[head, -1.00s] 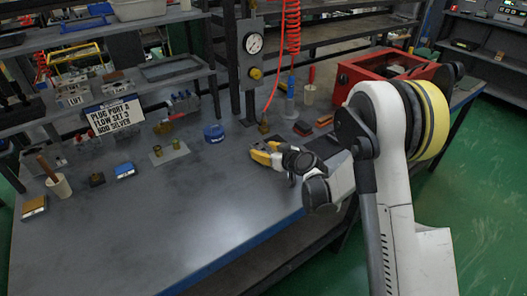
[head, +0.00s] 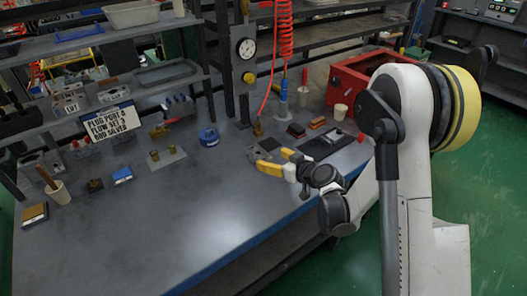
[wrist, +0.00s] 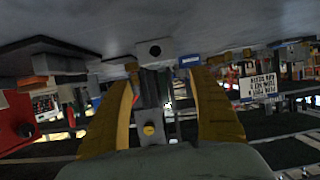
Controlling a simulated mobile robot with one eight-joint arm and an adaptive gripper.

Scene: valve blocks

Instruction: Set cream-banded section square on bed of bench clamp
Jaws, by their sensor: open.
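My gripper (head: 272,160) is open above the bench, its two yellow fingers spread and pointing left and back. In the wrist view, which is upside down, the fingers stand left and right of a grey block (wrist: 155,52) with a dark round hole. The block is seen between the fingers and is not gripped. I cannot make out a cream band on it. A dark flat fixture (head: 325,145) with a pale piece on it and a red knob beside it lies right of my gripper; it may be the bench clamp, but I cannot tell.
A red toolbox (head: 358,78) and a cream cup (head: 340,112) stand at the back right. A gauge column (head: 245,60) rises behind my gripper. A blue round item (head: 209,138), a plate with brass pins (head: 165,157) and a sign (head: 109,122) are left.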

